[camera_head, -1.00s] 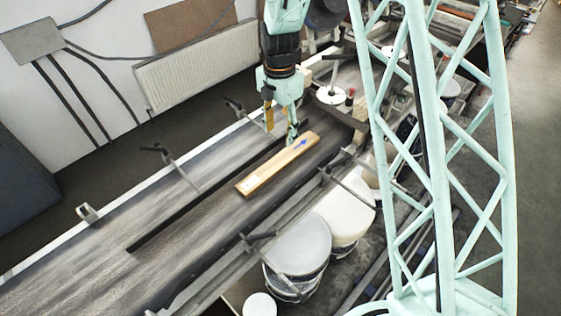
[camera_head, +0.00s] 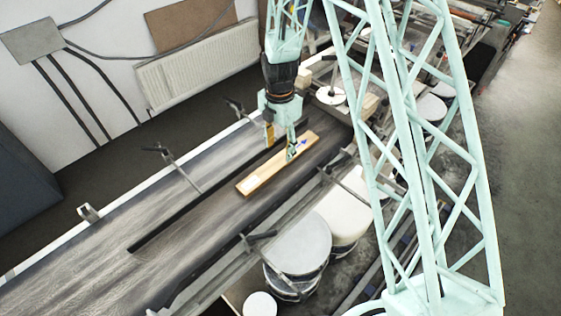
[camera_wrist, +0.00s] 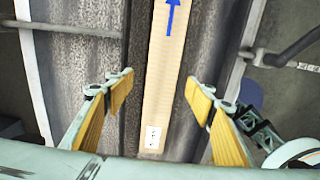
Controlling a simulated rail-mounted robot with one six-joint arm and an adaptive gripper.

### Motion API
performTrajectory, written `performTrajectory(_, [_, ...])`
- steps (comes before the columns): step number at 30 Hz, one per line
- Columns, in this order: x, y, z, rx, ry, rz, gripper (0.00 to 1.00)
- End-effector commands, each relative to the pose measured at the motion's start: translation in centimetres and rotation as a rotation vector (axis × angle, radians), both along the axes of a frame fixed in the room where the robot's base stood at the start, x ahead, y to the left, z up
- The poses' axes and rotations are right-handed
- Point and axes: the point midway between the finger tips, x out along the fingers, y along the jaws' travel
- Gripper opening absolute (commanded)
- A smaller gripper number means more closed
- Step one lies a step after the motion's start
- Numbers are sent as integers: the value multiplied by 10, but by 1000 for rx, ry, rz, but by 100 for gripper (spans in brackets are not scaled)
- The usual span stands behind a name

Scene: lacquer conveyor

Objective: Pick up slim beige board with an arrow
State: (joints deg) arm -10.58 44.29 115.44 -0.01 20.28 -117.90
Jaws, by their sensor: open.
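The slim beige board (camera_head: 264,174) lies flat on the dark conveyor, along its length. In the wrist view the board (camera_wrist: 163,85) shows a blue arrow at the top and a small white label with dark marks at its lower end. My gripper (camera_head: 280,150) is over the board's far half in the head view and hides part of it. In the wrist view my gripper (camera_wrist: 161,92) is open, one yellow-padded finger on each side of the board, with a gap on both sides. I cannot tell the exact height of the fingertips above the belt.
The conveyor (camera_head: 110,255) has a dark slot and side rails with clamp posts (camera_head: 180,170). White-lidded buckets (camera_head: 298,245) stand beside its near side. A radiator (camera_head: 197,66) is on the wall behind. The belt toward the lower left is clear.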

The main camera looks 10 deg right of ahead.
Motion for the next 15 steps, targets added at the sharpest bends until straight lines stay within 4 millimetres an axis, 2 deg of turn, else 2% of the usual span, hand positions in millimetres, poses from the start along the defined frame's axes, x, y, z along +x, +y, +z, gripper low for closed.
performTrajectory(15, [-1,0,-4,0,0,0,50])
